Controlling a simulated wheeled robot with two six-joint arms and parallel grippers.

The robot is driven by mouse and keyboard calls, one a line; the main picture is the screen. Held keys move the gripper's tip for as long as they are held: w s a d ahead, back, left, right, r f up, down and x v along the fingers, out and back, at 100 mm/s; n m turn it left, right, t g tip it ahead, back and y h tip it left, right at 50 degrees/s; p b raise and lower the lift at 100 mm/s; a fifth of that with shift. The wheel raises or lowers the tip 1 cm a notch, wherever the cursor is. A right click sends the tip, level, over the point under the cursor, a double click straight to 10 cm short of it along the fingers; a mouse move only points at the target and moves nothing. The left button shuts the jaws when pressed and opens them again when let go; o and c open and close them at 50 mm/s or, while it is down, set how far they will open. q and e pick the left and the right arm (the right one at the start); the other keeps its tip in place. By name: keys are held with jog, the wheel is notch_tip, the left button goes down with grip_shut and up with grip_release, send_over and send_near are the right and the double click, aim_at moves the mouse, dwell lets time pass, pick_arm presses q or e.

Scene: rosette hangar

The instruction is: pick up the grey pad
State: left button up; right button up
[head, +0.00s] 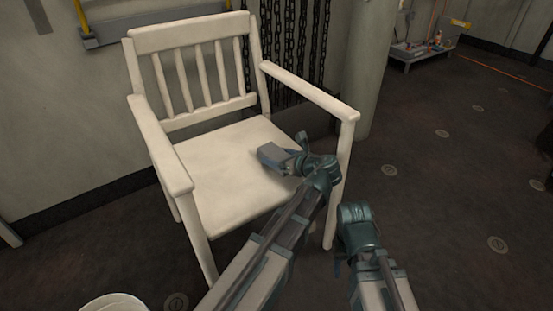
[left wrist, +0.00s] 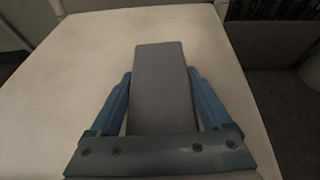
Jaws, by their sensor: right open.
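The grey pad (left wrist: 162,85) is a plain oblong block. In the left wrist view it lies lengthwise between the two blue fingers of my left gripper (left wrist: 161,75), which touch its sides. In the head view the pad (head: 272,153) shows at the tip of my left gripper (head: 284,156), over the right part of the white chair's seat (head: 222,180). I cannot tell whether the pad still touches the seat. My right gripper (head: 339,263) shows only in small part, low beside the right arm's end, away from the pad. It is open.
The chair has armrests (head: 310,88) on both sides and a slatted back (head: 200,70). Its right front leg (head: 338,185) stands close to my arms. A white bucket (head: 114,302) is at the bottom left. Dark chains (head: 290,45) hang behind the chair.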

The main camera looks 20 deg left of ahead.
pick_arm(q)
jog(key=c, duration=0.5)
jog(key=shift+r, duration=0.15)
pick_arm(e)
jog(key=shift+r, duration=0.1)
